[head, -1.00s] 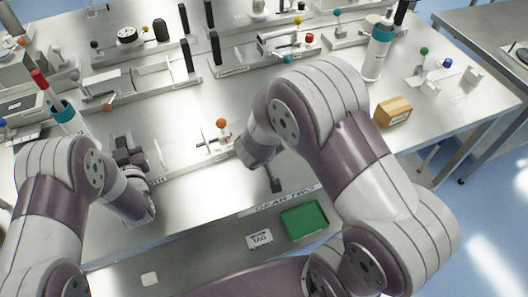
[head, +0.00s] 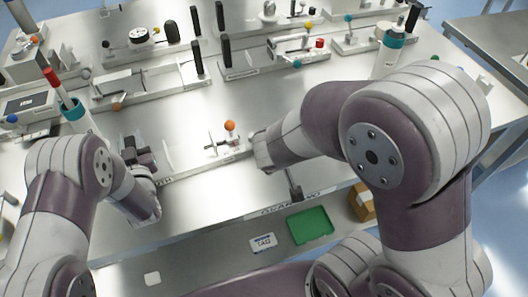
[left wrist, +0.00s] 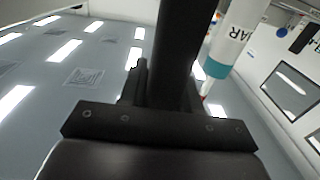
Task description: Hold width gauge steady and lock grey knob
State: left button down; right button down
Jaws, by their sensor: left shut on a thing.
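The width gauge (head: 168,177) looks like the pale metal rail fixture at the front of the bench. An orange-knobbed slide (head: 226,138) stands at its right part. My left gripper (head: 138,152) is at the rail's left end, shut on a part of it that the fingers hide. In the left wrist view a dark upright bar (left wrist: 178,55) fills the middle; I cannot tell if it is finger or handle. My right wrist is right of the orange knob, and its gripper is largely hidden. A dark piece (head: 295,190) below that wrist is unclear. I cannot pick out a grey knob.
Rail fixtures with black handles (head: 197,55) stand behind. A green tray (head: 310,223) and brown box (head: 363,202) lie near the front. Bench between rails is clear.

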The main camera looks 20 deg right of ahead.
pick_arm(q)
jog(key=shift+s+f, duration=0.1)
jog(key=shift+f, duration=0.25)
dwell(0.5)
jog(key=c, duration=0.8)
grip_release()
jog(key=shift+o, duration=0.4)
jog(key=shift+r, duration=0.2)
jog(key=s, duration=1.1)
jog(key=shift+s+d, duration=0.3)
jog(key=shift+s, duration=0.1)
